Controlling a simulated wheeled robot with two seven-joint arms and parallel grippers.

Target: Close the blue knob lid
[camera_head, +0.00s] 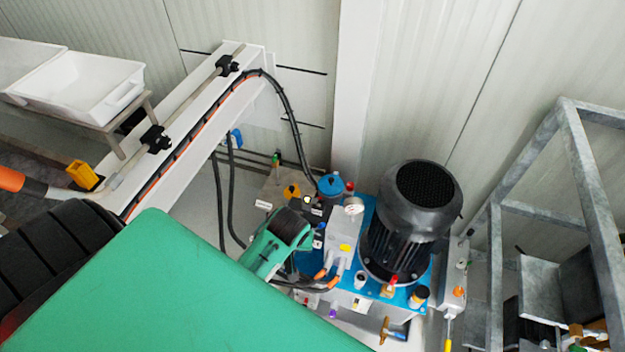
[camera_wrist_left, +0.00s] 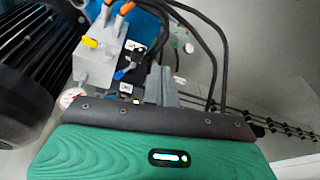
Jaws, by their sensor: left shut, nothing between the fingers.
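A round blue knob-like cap (camera_head: 330,186) stands behind the pressure gauge on the pump unit in the head view. I cannot tell whether it is open or closed. A small blue lever (camera_wrist_left: 125,71) shows on a black block in the left wrist view. My left gripper (camera_wrist_left: 163,84) is shut and empty, its grey fingers near the black block. In the head view my green wrist housing is just left of the pump's grey block, and the fingertips are hard to make out. The round cap seems hidden in the wrist view. My right gripper is not in view.
A black motor (camera_head: 408,225) stands on the blue base right of the gauge (camera_head: 354,206). Dark hoses (camera_head: 292,110) hang along a white beam (camera_head: 185,115). A metal frame (camera_head: 590,180) is at the right, and white bins (camera_head: 85,85) are at the upper left.

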